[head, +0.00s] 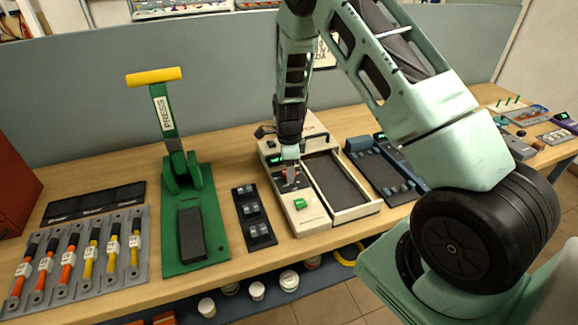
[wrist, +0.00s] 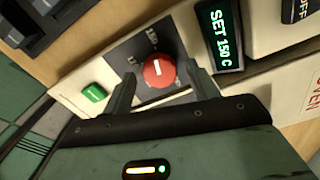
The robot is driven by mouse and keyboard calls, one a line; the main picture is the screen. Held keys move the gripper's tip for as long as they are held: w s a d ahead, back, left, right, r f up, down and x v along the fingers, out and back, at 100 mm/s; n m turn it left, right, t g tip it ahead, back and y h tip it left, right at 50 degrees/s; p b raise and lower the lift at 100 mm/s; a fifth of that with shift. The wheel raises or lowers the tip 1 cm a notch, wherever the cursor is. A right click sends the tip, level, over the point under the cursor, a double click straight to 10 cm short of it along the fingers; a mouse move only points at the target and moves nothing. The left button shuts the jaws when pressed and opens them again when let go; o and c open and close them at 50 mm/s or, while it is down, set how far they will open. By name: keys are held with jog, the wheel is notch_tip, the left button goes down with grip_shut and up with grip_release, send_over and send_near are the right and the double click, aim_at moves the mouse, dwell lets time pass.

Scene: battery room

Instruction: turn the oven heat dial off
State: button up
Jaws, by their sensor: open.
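The oven (head: 311,218) is a cream box on the bench with an open dark-lined drawer at its right. In the wrist view its red heat dial (wrist: 159,71) sits on a dark grey panel (wrist: 124,53). A short white mark on the dial runs roughly up and down in the picture; labels around it are too blurred to read surely. The lit display (wrist: 224,37) reads "SET 150 C". My gripper (wrist: 163,78) is open, one finger on each side of the dial; I cannot tell whether they touch it. In the head view my gripper (head: 290,173) covers the dial.
A green button (wrist: 94,92) is on the same oven face, left of the dial; it shows in the head view (head: 300,203). A green press (head: 212,240) with a yellow handle and a black holder (head: 243,213) stand left. A dark blue tray (head: 362,153) stands right.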

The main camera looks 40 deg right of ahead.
jog(key=shift+f, duration=0.25)
jog(key=c, duration=1)
